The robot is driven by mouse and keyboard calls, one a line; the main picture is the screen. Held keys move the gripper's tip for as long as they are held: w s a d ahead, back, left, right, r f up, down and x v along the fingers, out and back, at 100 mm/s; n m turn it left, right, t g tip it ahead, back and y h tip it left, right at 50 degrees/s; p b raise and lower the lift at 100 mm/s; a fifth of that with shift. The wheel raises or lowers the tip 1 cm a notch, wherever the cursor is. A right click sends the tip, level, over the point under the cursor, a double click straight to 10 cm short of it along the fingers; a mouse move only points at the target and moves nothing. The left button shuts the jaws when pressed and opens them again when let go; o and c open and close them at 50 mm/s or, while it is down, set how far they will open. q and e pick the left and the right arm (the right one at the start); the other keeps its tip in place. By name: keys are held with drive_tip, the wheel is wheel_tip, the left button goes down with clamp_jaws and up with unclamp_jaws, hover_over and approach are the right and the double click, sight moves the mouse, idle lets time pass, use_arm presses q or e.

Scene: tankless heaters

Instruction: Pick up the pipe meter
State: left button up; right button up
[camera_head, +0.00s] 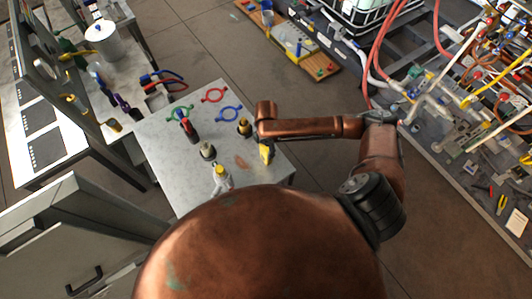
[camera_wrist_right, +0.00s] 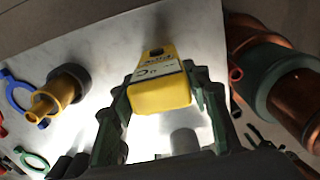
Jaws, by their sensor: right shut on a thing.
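The pipe meter is a yellow block-shaped device with a white label, seen in the right wrist view (camera_wrist_right: 160,92). In the head view a small yellow part of it (camera_head: 266,153) shows near the right edge of the grey table. My right gripper (camera_wrist_right: 165,95) has its two dark green fingers on either side of the meter and is shut on it. In the head view my right arm hides most of the gripper. I cannot tell whether the meter touches the table top. My left gripper is in neither view.
On the grey table (camera_head: 165,150) stand several fittings, among them a brass one (camera_head: 244,127), also in the wrist view (camera_wrist_right: 62,90), and a white-and-yellow one (camera_head: 222,178). Red, blue and green rings lie at its back. A cluttered workbench (camera_head: 72,75) stands left; a pipe rack is at right.

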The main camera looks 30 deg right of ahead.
drive_tip(key=c, duration=0.6)
